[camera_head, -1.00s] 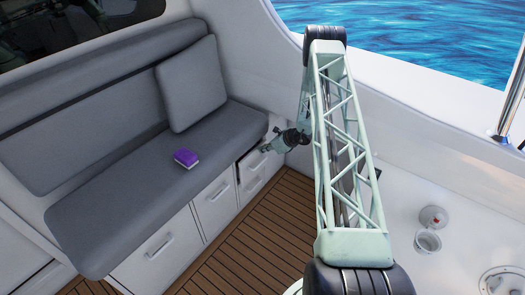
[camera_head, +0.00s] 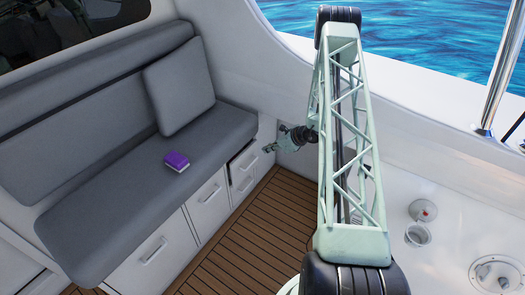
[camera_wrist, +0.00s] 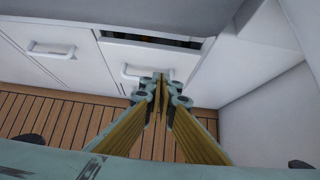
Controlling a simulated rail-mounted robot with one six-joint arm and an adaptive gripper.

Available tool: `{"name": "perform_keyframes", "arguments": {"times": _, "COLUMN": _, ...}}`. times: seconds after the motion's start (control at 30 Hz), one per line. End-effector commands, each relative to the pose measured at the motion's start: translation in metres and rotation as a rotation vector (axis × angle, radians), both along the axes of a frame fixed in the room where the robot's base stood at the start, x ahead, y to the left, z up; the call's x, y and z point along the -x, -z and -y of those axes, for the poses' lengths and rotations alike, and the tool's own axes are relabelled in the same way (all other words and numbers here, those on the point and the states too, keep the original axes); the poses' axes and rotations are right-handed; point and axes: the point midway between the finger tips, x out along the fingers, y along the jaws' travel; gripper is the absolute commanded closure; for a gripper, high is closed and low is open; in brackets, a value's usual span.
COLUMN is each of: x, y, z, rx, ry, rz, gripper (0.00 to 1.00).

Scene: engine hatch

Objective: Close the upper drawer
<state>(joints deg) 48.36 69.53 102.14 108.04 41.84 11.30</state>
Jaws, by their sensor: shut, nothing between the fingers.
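The upper drawer (camera_head: 243,164) is in the white base of the bench, at its right end. It stands partly open. In the wrist view its white front (camera_wrist: 175,60) has a dark gap along the top, with something coloured dimly visible inside. Its pale handle (camera_wrist: 130,73) is just left of my fingertips. My gripper (camera_wrist: 160,78) is shut and empty, with its fingertips in front of the drawer front. Whether they touch it I cannot tell. In the head view my gripper (camera_head: 267,148) is just right of the drawer.
Other white drawer fronts (camera_head: 207,203) line the bench base. A purple block (camera_head: 176,161) lies on the grey seat (camera_head: 125,205). A white wall closes in right of the drawer. The plank floor (camera_head: 235,240) in front is clear.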

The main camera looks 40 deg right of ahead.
Motion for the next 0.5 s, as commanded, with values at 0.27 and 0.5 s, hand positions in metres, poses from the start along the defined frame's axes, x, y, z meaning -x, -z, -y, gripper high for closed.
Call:
{"name": "perform_keyframes", "arguments": {"times": 0.27, "x": 0.015, "y": -0.015, "z": 0.004, "rx": 0.000, "ry": 0.001, "rz": 0.000, "gripper": 1.00}}
{"name": "perform_keyframes", "arguments": {"times": 0.5, "x": 0.017, "y": -0.017, "z": 0.005, "rx": 0.000, "ry": 0.000, "rz": 0.000, "gripper": 1.00}}
